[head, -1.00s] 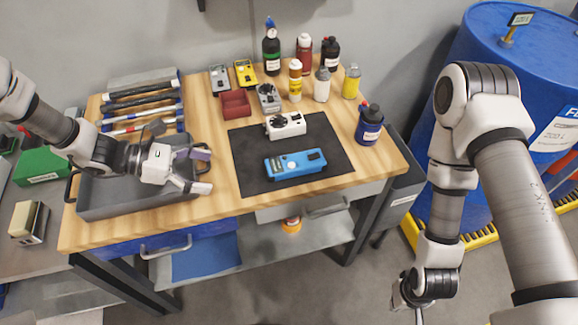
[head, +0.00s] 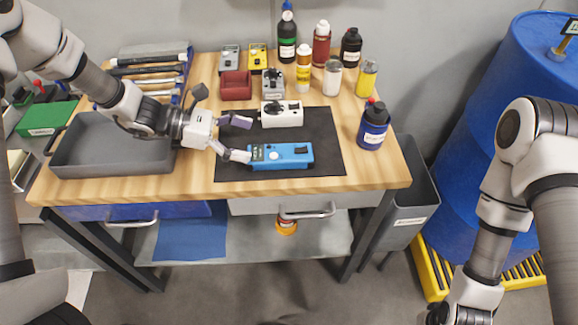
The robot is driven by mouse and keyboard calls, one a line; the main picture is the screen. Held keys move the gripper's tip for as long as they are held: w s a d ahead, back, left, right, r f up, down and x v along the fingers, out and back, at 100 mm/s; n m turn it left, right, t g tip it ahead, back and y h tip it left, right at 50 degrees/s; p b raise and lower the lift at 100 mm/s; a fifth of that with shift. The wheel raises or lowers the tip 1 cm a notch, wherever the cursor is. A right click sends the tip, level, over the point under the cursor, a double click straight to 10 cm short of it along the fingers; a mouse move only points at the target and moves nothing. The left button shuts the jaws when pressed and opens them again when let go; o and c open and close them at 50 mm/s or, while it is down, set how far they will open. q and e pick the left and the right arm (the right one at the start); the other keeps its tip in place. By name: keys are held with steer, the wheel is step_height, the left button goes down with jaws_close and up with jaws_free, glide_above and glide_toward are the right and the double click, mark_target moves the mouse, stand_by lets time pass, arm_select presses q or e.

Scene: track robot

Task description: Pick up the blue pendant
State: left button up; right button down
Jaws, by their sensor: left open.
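My left gripper (head: 240,139) is open and empty at the pendant's left end. Its nearer finger is beside or touching that end; I cannot tell which. Its farther finger is over the mat behind, close to the white device (head: 282,113).
A grey tray (head: 70,168) sits at the left of the bench. A dark blue bottle (head: 373,126) stands right of the mat. Several bottles and small devices, including a yellow one (head: 258,57), line the back. The front right of the mat is clear.

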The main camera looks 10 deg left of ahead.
mark_target(274, 153)
arm_select(q)
step_height(274, 153, down, 2)
steer(key=shift+f+b, duration=0.1)
steer(key=shift+b, duration=0.35)
steer(key=shift+d+f+b, duration=0.15)
steer(key=shift+f+b, duration=0.15)
steer(key=x, duration=0.7)
steer(key=shift+d+r+p, duration=0.15)
steer(key=shift+r+p, duration=0.05)
steer(key=shift+p, duration=0.15)
steer(key=shift+w+d+f, duration=0.15)
steer(key=shift+d, duration=0.2)
steer(key=shift+a, duration=0.15)
steer(key=c, duration=1.5)
arm_select(e)
step_height(274, 153, down, 2)
steer(key=shift+d+f, duration=0.1)
